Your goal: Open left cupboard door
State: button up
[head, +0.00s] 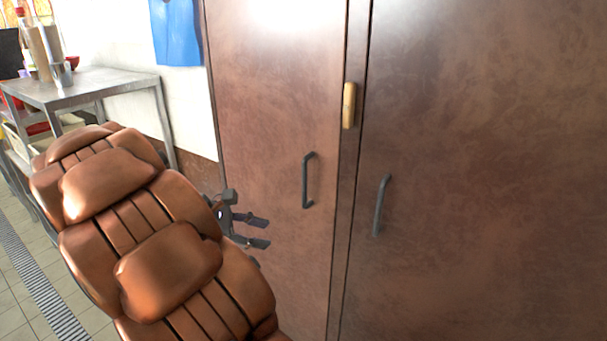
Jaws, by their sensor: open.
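The left cupboard door (270,120) is a tall brown panel and stands shut. Its dark bar handle (306,181) is upright near the door's right edge. My gripper (268,232) is open, with its two dark fingers pointing right. In the picture it lies to the left of and lower than the handle, apart from it, in front of the left door. I cannot tell how far its fingertips are from the door surface. My brown arm hides the floor and the lower left of the cupboard.
The right cupboard door (490,180) is shut, with its own dark handle (381,205). A brass-coloured fitting (349,105) sits on the strip between the doors. A metal table (110,82) with items stands at the back left. A blue cloth (176,32) hangs on the wall.

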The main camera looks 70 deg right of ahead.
jog(key=w+d+r+n+g+h, duration=0.1)
jog(key=w+d+n+g+h, duration=0.1)
jog(key=d, duration=0.7)
jog(key=w+d+r+n+g+h, duration=0.1)
jog(key=w+d+n+g+h, duration=0.15)
jog(key=d, duration=0.65)
jog(key=shift+n, duration=0.25)
jog(key=shift+p+x, duration=1.4)
jog(key=shift+x, duration=2.7)
jog(key=shift+w+d, duration=0.15)
jog(key=shift+c, duration=0.3)
grip_shut()
